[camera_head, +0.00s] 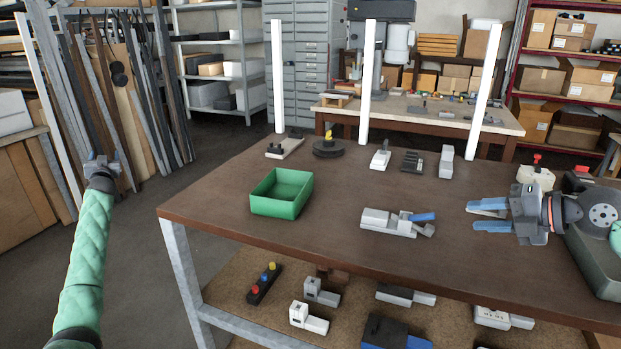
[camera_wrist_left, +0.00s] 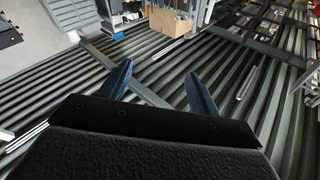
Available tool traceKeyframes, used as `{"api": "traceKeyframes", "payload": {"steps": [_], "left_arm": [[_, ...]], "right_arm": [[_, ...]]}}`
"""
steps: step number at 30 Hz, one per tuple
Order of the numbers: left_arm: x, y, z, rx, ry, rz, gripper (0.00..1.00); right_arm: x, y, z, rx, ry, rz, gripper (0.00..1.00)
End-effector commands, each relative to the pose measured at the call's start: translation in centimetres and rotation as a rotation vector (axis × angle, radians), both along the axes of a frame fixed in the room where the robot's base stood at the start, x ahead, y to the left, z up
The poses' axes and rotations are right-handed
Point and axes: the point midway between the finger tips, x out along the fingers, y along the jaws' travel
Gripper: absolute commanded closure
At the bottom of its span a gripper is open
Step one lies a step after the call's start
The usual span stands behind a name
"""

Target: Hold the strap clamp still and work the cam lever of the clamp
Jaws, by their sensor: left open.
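The strap clamp (camera_head: 388,220) is a small light-grey device lying on the brown table, near its front edge. Its cam lever (camera_head: 422,217) is blue and points right. My right gripper (camera_head: 488,214) is over the table to the right of the clamp, apart from it. Its two blue fingers point left toward the clamp, spread, with nothing between them. My left gripper (camera_head: 101,163) is far left, off the table, and looks small and dark. In the left wrist view its two blue fingers (camera_wrist_left: 160,82) are apart and empty.
A green tray (camera_head: 281,207) stands left of the clamp. Behind it are several small devices, a dark round base (camera_head: 328,150) and three white upright posts. A dark green bin (camera_head: 600,270) is at the right. A lower shelf (camera_head: 232,297) holds more parts. Table is clear around the clamp.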

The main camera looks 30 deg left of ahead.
Motion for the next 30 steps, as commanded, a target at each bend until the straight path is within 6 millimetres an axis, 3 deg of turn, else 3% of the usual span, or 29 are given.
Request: {"api": "traceKeyframes", "payload": {"steps": [1,3,8,12,21,30], "left_arm": [[1.2,-0.6,2.4,0.021,-0.011,-0.017,0.38],[3.0,-2.0,4.9,0.043,-0.014,-0.043,0.38],[7.7,-6.3,9.1,0.076,0.009,-0.11,0.38],[11.8,-10.9,11.9,0.101,0.045,-0.177,0.38],[19.5,-22.2,16.5,0.165,0.153,-0.344,0.38],[25.2,-35.1,18.9,0.264,0.302,-0.546,0.38]], "right_arm": [[0.0,0.0,0.0,0.0,0.0,0.0,0.64],[0.0,0.0,0.0,0.0,0.0,0.0,0.64],[0.0,0.0,0.0,0.0,0.0,0.0,0.64],[0.0,0.0,0.0,0.0,0.0,0.0,0.64],[0.0,0.0,0.0,0.0,0.0,0.0,0.64],[0.0,0.0,0.0,0.0,0.0,0.0,0.64]]}}
